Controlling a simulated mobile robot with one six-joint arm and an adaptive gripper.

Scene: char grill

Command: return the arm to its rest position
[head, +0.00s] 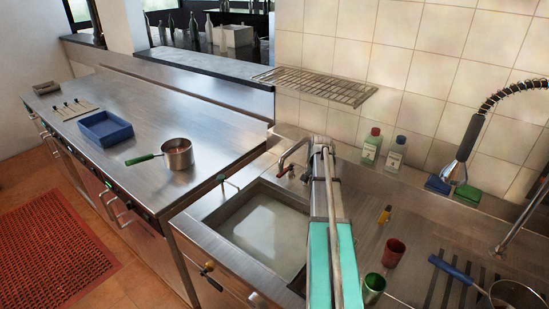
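A long grey and teal shape rises from the bottom edge in the middle of the head view and covers the right part of the sink. It looks like part of my own arm. No gripper fingers show, so I cannot see whether my gripper is open or holds anything.
Left of the sink (212,212), a steel counter holds a green-handled pot (178,155) and a blue tray (104,128). On the right stand a red cup (393,253), a green cup (373,288), bottles (371,147) and a spray tap (463,150). A wire shelf (315,84) juts from the wall.

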